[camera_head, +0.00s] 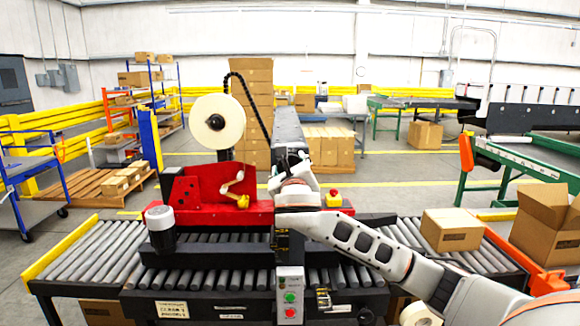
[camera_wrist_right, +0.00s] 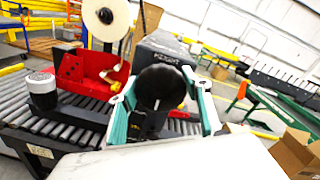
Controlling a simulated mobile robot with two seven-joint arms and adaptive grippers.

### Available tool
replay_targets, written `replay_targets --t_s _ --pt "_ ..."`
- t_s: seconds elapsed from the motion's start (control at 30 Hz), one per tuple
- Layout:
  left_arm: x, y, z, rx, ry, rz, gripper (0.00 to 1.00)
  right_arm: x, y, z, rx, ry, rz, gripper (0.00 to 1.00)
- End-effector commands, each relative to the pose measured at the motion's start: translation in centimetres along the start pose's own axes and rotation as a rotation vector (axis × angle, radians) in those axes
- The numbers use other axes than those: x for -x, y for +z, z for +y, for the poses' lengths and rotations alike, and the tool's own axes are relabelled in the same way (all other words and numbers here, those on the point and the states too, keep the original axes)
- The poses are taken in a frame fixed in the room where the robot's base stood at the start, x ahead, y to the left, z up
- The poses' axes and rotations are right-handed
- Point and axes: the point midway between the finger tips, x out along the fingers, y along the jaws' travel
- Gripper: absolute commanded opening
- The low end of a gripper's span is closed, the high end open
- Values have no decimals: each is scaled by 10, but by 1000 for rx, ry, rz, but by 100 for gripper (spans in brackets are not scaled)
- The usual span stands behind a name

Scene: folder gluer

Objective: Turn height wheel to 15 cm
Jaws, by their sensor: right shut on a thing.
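The height wheel (camera_wrist_right: 160,87) is a round black knob with a small white mark near its lower rim, in the right wrist view. My right gripper (camera_wrist_right: 162,100) is shut on it, with one green-padded finger on each side. Behind the wheel is the dark column (camera_wrist_right: 172,46) with HEIGHT lettering on top; in the head view the column (camera_head: 288,125) stands mid-machine. There my right gripper (camera_head: 294,168) is at the column's front and mostly hides the wheel. No height reading is legible. My left gripper is not in view.
A roller conveyor (camera_head: 85,250) runs under the column. A red tape head (camera_head: 205,190) with a tape roll (camera_head: 217,121) stands left of it. A control box (camera_head: 290,295) with green and red buttons is below. A carton (camera_head: 450,229) sits on the right rollers.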

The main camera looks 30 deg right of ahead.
Motion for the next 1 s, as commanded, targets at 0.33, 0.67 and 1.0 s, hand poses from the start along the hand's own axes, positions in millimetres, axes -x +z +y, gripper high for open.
replay_targets --t_s 0.33,0.67,1.0 --pt "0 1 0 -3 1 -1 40 0 0 0 221 2 7 27" --pt "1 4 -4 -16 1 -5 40 0 -1 1 301 4 9 27" --pt "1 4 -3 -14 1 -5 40 0 -1 1 307 5 10 27"
